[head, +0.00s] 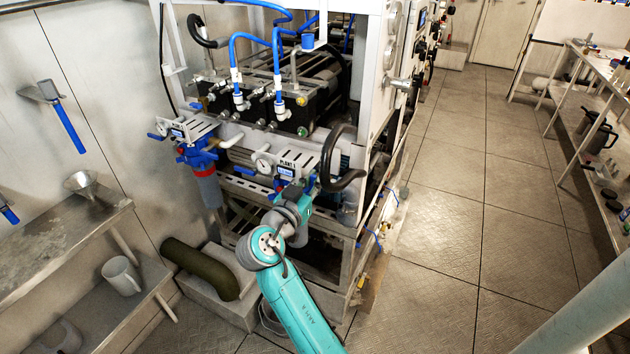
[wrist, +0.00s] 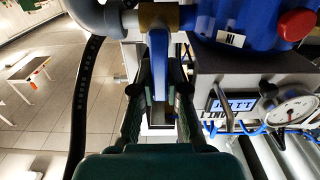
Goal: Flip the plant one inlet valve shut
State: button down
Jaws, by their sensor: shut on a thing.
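The plant one inlet valve has a blue lever handle (wrist: 158,62), which stands between the two dark fingers of my gripper (wrist: 159,103) in the wrist view. My gripper is shut on this lever. Its brass-coloured stem (wrist: 158,16) and a grey pipe show at the lever's upper end. In the head view my gripper is at the front of the plant one panel (head: 298,160), on the frame's near corner. My own wrist hides the lever and fingers there.
A pressure gauge (wrist: 292,108), a small display (wrist: 236,102) and a blue housing with a red knob (wrist: 296,24) sit close to the right of my gripper. A black hose (wrist: 86,100) runs on its left. A second valve panel (head: 184,128) is further left. The tiled floor (head: 450,220) at right is clear.

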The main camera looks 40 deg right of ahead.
jog(key=c, duration=1.2)
grip_release()
jog(key=shift+o, duration=0.2)
